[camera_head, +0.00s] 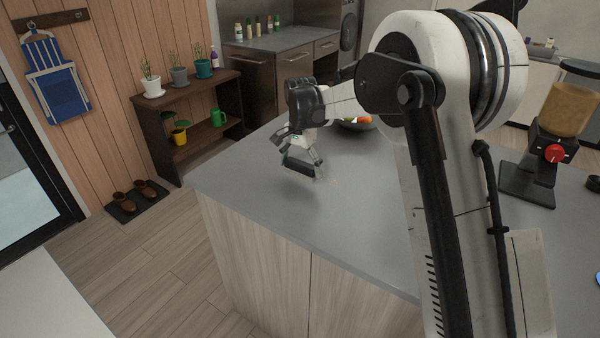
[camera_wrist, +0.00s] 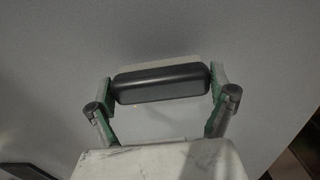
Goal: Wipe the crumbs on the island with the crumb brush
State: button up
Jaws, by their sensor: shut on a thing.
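My gripper (camera_head: 302,156) is over the grey island (camera_head: 250,190), near its far left part, pointing down. It is shut on the crumb brush (camera_head: 299,168), a dark, rounded block with a pale lower part. In the wrist view the brush (camera_wrist: 160,84) sits crosswise between the two fingers of my gripper (camera_wrist: 161,82), held at its ends. The brush is at or just above the island top; I cannot tell whether it touches. Faint pale specks that look like crumbs (camera_head: 331,181) lie just right of the brush.
A bowl with colourful contents (camera_head: 356,124) stands behind my gripper, partly hidden by my arm. A blender-like appliance with a red knob (camera_head: 545,150) stands at the right. The island top in front and left of the brush is clear up to its edge.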

jog(key=shift+w+r+p, duration=0.1)
jog(key=shift+r+p, duration=0.25)
jog(key=shift+r, duration=0.4)
jog(key=shift+r+p, duration=0.75)
jog(key=shift+r, duration=1.15)
